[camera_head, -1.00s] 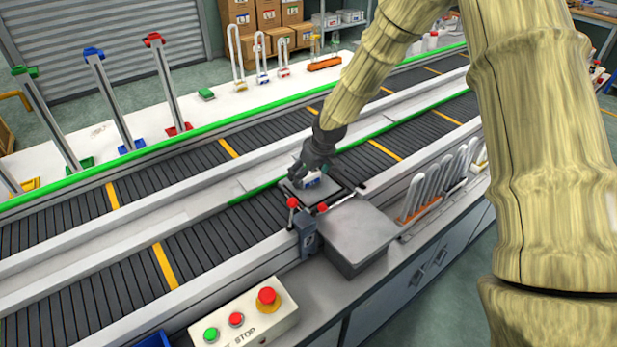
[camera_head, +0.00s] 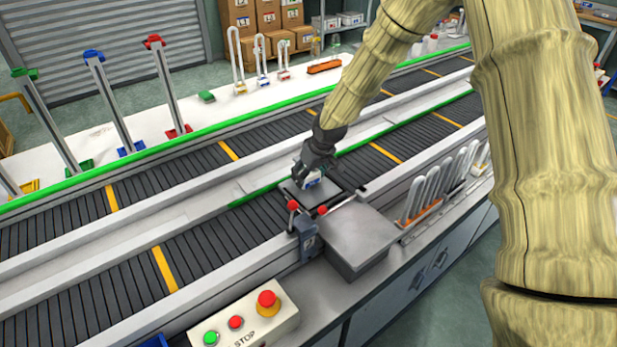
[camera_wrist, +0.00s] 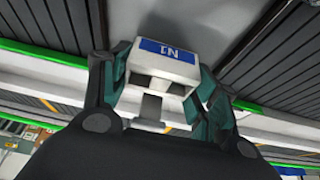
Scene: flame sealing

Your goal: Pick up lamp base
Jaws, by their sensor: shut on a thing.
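The lamp base is a small white block with a blue label reading "N1"; in the wrist view the lamp base (camera_wrist: 160,68) sits between the two dark green fingers of my gripper (camera_wrist: 160,85). My gripper is shut on it. In the head view my gripper (camera_head: 311,176) is over a dark square plate (camera_head: 322,192) at the conveyor, with the lamp base (camera_head: 311,180) small and partly hidden by the fingers. I cannot tell from the head view whether the base is clear of the plate.
A grey metal box (camera_head: 352,232) and a post with red knobs (camera_head: 304,230) stand close in front of the plate. A control box (camera_head: 245,318) with buttons is at the front. A rack of white U-shaped tubes (camera_head: 440,190) is to the right. The near conveyor belt (camera_head: 210,250) is bare to the left.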

